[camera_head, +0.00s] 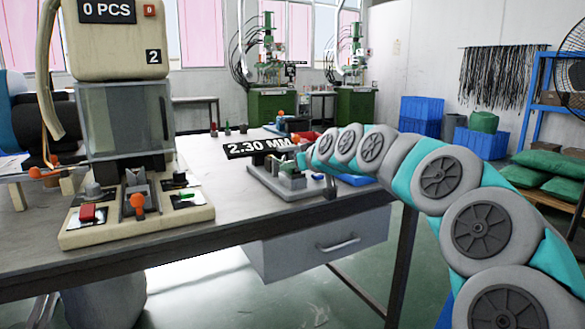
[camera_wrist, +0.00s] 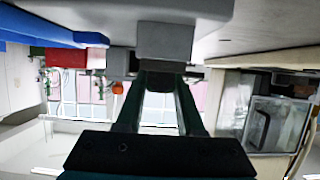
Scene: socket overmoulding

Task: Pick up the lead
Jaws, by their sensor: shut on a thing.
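My gripper (camera_wrist: 161,70) is shut, with its two dark fingers converging at a grey block (camera_wrist: 165,40) in the upside-down wrist view. What lies between the fingertips is small and mostly hidden there; the lead cannot be made out clearly. In the head view my arm reaches in from the right to a small grey fixture (camera_head: 285,182) on the bench, and the gripper end is at its right side, partly hidden by the arm. A display reading 2.30 MM (camera_head: 258,147) stands above the fixture.
A moulding press (camera_head: 122,120) stands on the left of the bench (camera_head: 225,190). A blue tray (camera_head: 355,180) lies just right of the fixture, behind my arm; blue also shows in the wrist view (camera_wrist: 50,28). Bench surface between press and fixture is clear. Dark strands (camera_head: 495,75) hang on the far wall.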

